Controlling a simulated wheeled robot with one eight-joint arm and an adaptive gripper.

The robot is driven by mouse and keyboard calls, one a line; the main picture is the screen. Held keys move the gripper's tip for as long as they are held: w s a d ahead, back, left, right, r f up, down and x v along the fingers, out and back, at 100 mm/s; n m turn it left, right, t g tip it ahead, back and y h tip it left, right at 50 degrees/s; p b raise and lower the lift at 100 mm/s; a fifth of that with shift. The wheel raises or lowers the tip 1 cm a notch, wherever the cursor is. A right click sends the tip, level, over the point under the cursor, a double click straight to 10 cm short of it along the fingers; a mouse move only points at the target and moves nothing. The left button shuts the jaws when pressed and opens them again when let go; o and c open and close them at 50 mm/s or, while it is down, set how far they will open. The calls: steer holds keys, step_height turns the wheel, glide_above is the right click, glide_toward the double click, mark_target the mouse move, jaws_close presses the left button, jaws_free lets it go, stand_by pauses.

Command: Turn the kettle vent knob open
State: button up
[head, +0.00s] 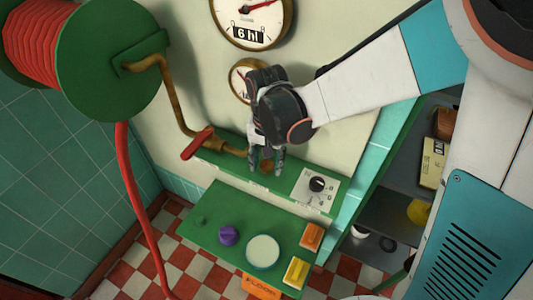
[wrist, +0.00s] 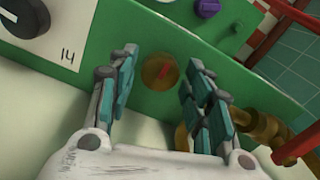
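A small round brass knob with a red mark on its face (wrist: 161,72) sits on the green ledge. It also shows in the head view (head: 266,167), partly hidden by my fingers. My gripper (wrist: 160,60) is open, with one finger on each side of this knob and visible gaps between. In the head view my gripper (head: 266,168) hangs over the green ledge. A black dial knob (head: 317,184) is on a white panel to the right; the panel shows at the upper left in the wrist view (wrist: 64,48). No label naming the vent knob is readable.
A brass pipe with a red lever (head: 198,143) is close on the left. A lower green shelf (head: 200,221) holds a purple knob (head: 229,236), a pale round disc (head: 262,252), and orange and yellow blocks. Gauges (head: 254,18) are on the wall above.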

steer(key=c, duration=0.6)
steer(key=shift+o, duration=0.2)
steer(key=shift+n, duration=0.4)
steer(key=n, duration=0.5)
steer(key=shift+n, duration=0.3)
steer(key=n, duration=0.5)
steer(key=shift+b, duration=0.3)
steer(key=shift+n, duration=0.3)
steer(key=o, duration=1.1)
steer(key=shift+c, duration=0.2)
